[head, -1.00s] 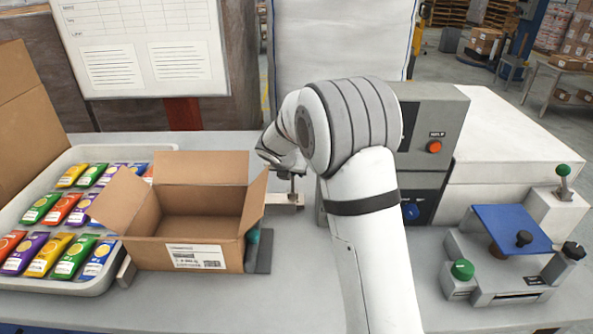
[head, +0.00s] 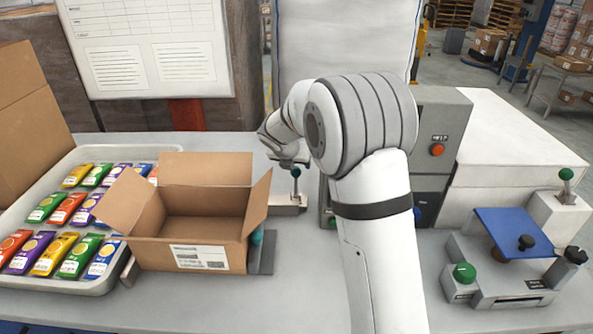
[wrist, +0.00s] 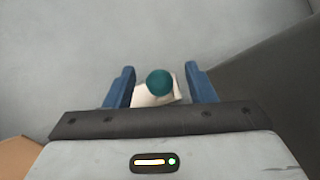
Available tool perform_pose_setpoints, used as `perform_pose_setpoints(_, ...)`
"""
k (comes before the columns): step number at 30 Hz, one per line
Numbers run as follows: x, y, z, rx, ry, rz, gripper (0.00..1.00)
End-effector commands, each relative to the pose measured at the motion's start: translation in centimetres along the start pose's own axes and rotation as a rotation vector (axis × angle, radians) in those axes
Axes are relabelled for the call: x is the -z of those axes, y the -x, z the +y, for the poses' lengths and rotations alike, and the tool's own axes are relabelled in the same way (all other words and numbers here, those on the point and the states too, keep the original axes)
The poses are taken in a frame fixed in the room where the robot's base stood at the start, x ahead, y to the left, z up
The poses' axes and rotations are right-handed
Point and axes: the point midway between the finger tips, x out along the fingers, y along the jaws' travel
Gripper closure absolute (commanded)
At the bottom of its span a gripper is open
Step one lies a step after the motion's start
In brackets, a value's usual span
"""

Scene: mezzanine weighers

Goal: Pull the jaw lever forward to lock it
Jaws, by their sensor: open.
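The jaw lever, a thin upright stem with a teal ball knob (head: 296,172), stands on a pale metal base behind and right of the open carton (head: 205,258). In the wrist view the knob (wrist: 159,82) lies between the two blue fingers of my gripper (wrist: 159,75), with a gap on each side. My gripper is open and holds nothing. In the head view its fingers are largely hidden by my wrist, just above the knob. The carton stands between a metal plate on its left and a dark block on its right.
A tray (head: 62,287) of colourful packets lies left of the carton. A grey machine (head: 440,130) stands right of my arm. Further right, a blue-topped fixture (head: 512,233) has a green knob, and a separate green-knobbed lever (head: 566,174) stands behind it.

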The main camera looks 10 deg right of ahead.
Motion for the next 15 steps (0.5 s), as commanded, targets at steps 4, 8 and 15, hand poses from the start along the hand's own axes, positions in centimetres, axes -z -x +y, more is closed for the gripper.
perform_pose_setpoints(4, -1.9, 2.5, -0.1, -0.001, -0.001, -0.002, 0.50)
perform_pose_setpoints(8, -2.9, 3.9, -0.2, 0.000, 0.000, -0.001, 0.50)
perform_pose_setpoints(15, -3.5, 4.6, -0.3, 0.001, 0.000, 0.002, 0.50)
